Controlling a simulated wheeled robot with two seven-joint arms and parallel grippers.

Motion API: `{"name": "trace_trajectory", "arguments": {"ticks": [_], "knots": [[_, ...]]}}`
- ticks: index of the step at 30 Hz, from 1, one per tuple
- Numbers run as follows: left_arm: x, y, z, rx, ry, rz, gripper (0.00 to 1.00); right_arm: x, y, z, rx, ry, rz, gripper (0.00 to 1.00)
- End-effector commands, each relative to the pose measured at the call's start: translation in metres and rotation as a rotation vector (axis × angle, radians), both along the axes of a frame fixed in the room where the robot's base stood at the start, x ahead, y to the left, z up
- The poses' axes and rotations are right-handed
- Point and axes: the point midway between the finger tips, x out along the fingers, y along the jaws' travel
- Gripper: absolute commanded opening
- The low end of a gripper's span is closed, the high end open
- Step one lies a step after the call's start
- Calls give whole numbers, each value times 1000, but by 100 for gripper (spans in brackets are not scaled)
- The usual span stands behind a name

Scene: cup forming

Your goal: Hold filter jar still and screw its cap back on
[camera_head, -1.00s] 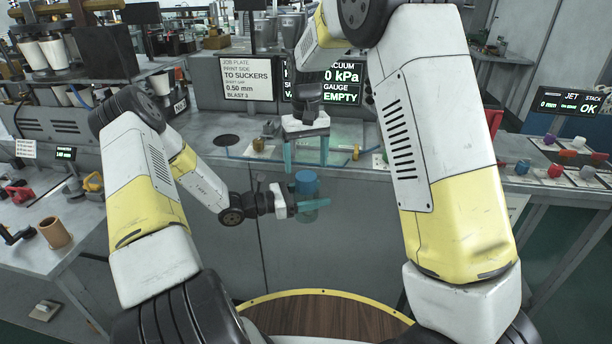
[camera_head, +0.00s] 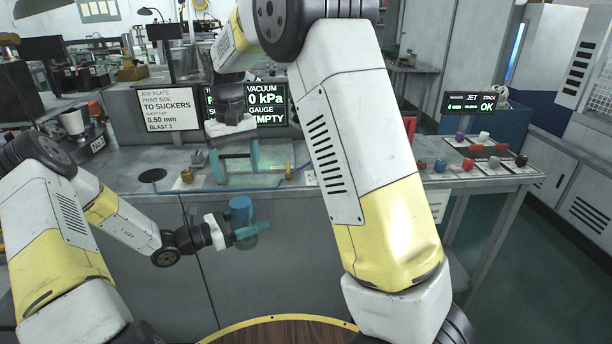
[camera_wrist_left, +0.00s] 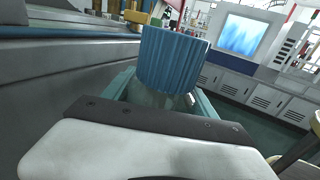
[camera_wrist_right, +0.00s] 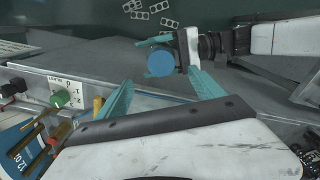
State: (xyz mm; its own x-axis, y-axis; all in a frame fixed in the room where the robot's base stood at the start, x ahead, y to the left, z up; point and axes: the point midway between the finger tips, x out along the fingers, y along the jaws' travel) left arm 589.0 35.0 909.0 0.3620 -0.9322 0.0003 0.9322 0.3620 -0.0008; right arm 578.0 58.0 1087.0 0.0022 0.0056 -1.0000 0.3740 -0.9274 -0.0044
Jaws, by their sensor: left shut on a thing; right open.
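The filter jar (camera_head: 249,243) is a clear, greenish vessel, partly hidden by the fingers. My left gripper (camera_head: 248,234) is shut around it and holds it in front of the bench's front face. The blue ribbed cap (camera_head: 240,208) sits on top of the jar; it also shows large in the left wrist view (camera_wrist_left: 172,62). Whether its thread is engaged I cannot tell. My right gripper (camera_head: 238,168) is open and empty, pointing down above the cap, with its teal fingers apart. In the right wrist view the round cap top (camera_wrist_right: 160,62) lies between and beyond the fingertips.
The bench (camera_head: 330,197) stands directly behind the jar, with a small brass fitting (camera_head: 187,175) on it. A sign (camera_head: 168,108) and a vacuum display stand behind. Several coloured knobs (camera_head: 476,148) are at the right. Free space lies in front of the bench.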

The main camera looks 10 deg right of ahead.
Motion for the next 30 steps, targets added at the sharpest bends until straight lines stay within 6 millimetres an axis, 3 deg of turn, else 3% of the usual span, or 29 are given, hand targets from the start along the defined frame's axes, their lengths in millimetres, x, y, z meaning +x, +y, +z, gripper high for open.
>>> {"name": "trace_trajectory", "arguments": {"ticks": [8, 18, 24, 30], "knots": [[0, 0, 1, -2, -2, 0, 0, -30, -57, 46, 107, -59, -76, 78], [0, 0, 1, -2, -2, 0, 0, -106, -133, 94, 238, -198, -178, 78], [0, 0, 1, -2, -2, 0, 0, -159, -165, 104, 279, -298, -229, 78], [0, 0, 1, -2, -2, 0, 0, -208, -187, 101, 291, -403, -277, 78]]}}
